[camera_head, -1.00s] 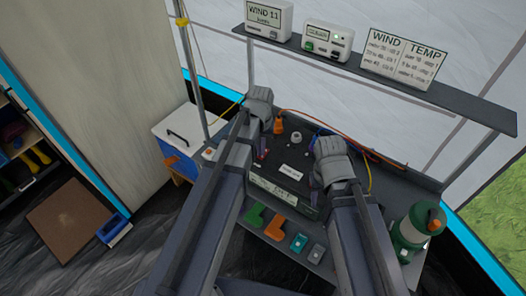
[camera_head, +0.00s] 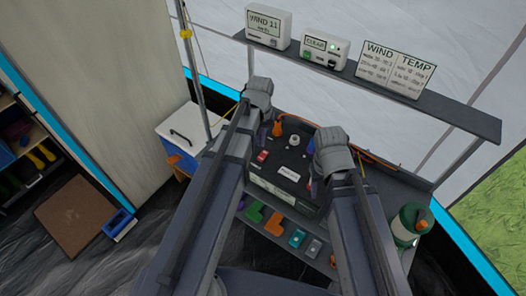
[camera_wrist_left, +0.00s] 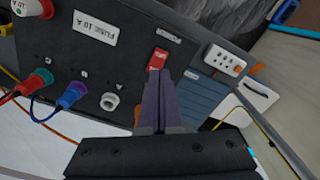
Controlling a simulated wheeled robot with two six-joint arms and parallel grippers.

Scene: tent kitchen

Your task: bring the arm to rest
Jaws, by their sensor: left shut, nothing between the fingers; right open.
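My left gripper (camera_head: 257,108) is above the left part of the dark panel box (camera_head: 310,207); its fingers are mostly hidden in the head view. In the left wrist view its fingers (camera_wrist_left: 165,92) are shut with nothing between them. Their tips appear just beside a red rocker switch (camera_wrist_left: 157,59) on the panel; I cannot tell whether they touch. The switch also shows in the head view (camera_head: 262,155). My right gripper (camera_head: 314,184) is open over the right side of the panel, its fingers largely hidden by the wrist.
Coloured blocks (camera_head: 274,223) lie in front of the box. A green and white canister (camera_head: 408,226) stands at the right. A shelf (camera_head: 380,85) with display boxes runs above the table. A white-lidded cooler (camera_head: 182,133) stands left.

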